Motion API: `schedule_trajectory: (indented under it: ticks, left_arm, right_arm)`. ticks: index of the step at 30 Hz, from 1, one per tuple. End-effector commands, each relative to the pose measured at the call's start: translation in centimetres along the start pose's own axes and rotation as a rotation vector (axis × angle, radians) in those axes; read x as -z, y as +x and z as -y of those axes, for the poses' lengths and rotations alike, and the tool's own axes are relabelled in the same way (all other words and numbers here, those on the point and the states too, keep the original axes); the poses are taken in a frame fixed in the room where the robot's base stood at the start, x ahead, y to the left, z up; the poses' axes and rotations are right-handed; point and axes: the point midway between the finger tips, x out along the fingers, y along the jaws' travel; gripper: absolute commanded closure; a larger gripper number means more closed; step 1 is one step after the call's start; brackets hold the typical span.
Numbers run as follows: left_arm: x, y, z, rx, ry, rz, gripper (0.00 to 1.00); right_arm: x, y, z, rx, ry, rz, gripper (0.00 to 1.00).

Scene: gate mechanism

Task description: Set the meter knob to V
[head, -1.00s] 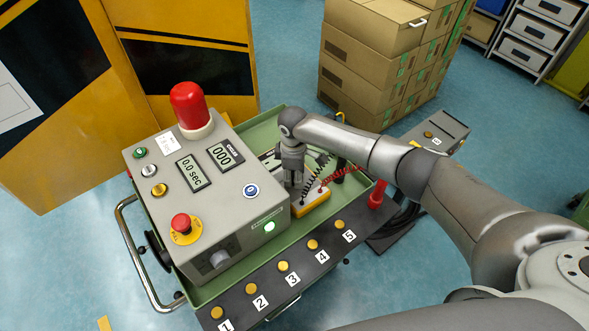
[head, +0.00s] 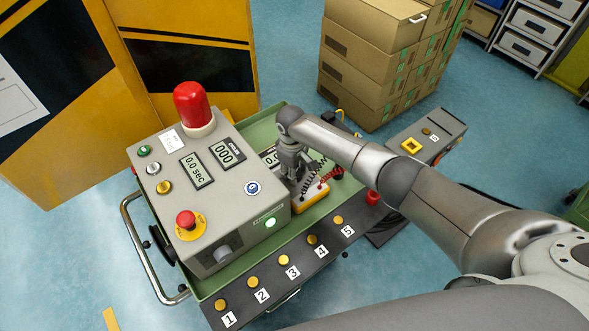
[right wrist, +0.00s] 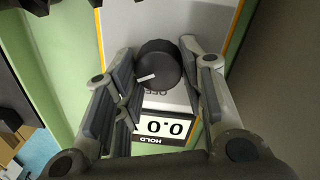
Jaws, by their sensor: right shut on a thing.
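The meter (head: 312,199) is a yellow-edged box in the green tray, partly hidden by my right arm. Its display (head: 270,157) reads 0.0, and shows upside down in the right wrist view (right wrist: 165,127). The meter knob (right wrist: 158,62) is round and black, with a white pointer mark toward the left of that view. Lettering that looks like OFF sits just below it there. My right gripper (head: 293,182) is down at the meter, its fingers shut on the knob from both sides in the wrist view. The V mark cannot be made out. My left gripper is not in view.
A grey control box (head: 225,190) with a red lamp (head: 194,105) stands left of the meter. Black and red coiled leads (head: 330,175) lie close to my gripper. A numbered button strip (head: 290,262) runs along the front. Cardboard boxes (head: 365,65) stand behind.

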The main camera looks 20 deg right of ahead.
Motion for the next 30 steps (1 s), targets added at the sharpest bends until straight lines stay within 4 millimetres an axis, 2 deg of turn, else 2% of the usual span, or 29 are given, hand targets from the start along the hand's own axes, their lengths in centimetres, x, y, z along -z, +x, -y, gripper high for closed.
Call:
schedule_trajectory:
  ticks: [8, 9, 13, 23, 26, 30]
  left_arm:
    - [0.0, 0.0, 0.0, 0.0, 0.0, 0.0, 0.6]
    - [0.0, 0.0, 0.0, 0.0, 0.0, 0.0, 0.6]
    - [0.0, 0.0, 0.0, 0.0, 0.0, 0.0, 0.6]
    - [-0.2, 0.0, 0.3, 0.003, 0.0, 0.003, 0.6]
    - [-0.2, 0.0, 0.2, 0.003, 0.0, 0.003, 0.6]
    - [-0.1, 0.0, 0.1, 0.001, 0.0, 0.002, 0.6]
  right_arm:
    - [0.1, 0.0, 0.0, 0.0, 0.003, -0.001, 0.86]
    - [0.1, 0.0, 0.0, 0.0, 0.003, -0.001, 0.59]
    - [0.1, 0.0, 0.0, 0.0, 0.002, -0.002, 0.42]
    - [0.1, -0.1, 0.0, 0.0, 0.001, -0.001, 0.41]
    - [0.1, -0.6, 0.0, 0.001, 0.0, -0.002, 0.41]
    - [0.1, -2.2, -0.1, 0.0, 0.0, -0.004, 0.41]
